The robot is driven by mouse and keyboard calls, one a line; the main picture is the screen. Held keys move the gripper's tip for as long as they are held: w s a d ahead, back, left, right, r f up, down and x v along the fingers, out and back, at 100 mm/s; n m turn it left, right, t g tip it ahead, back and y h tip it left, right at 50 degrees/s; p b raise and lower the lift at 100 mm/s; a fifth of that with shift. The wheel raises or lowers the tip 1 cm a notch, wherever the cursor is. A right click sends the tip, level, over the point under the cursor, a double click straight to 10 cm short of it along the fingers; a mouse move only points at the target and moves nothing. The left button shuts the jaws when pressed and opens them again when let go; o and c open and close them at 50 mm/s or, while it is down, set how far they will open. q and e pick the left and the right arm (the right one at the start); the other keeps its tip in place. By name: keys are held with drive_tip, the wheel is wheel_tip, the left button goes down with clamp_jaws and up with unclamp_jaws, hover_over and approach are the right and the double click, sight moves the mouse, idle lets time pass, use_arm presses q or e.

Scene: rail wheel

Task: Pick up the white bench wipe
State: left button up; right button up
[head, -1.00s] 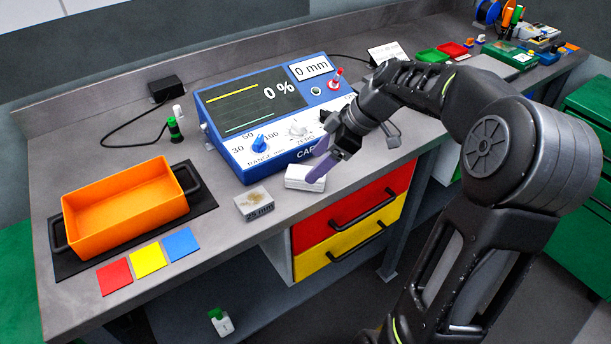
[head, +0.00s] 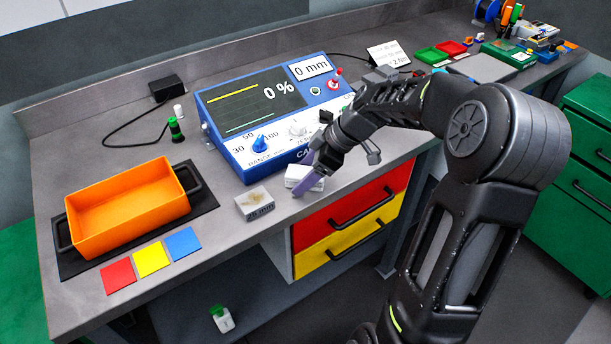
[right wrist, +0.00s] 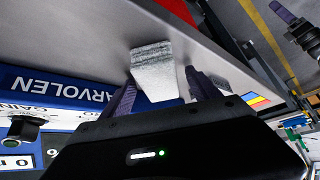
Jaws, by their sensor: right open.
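The white bench wipe (head: 304,178) lies on the grey bench in front of the blue meter, near the bench's front edge. My right gripper (head: 307,172) is open, with its purple fingers down at the wipe. In the right wrist view, the pale wipe (right wrist: 155,72) shows between the two separated fingers of my right gripper (right wrist: 163,92). Whether either finger touches it, I cannot tell. What looks like my left gripper (right wrist: 290,22) shows small at the upper right of the right wrist view. Its opening is unclear.
The blue meter (head: 240,165) stands just behind the wipe. A small grey block marked 25 mm (head: 254,206) lies close to its left. An orange tray (head: 128,208) and red, yellow and blue squares (head: 151,259) are farther left. Drawers (head: 340,232) are below the bench edge.

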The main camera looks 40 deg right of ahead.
drive_tip(key=shift+c, duration=0.3)
drive_tip(key=c, duration=1.4)
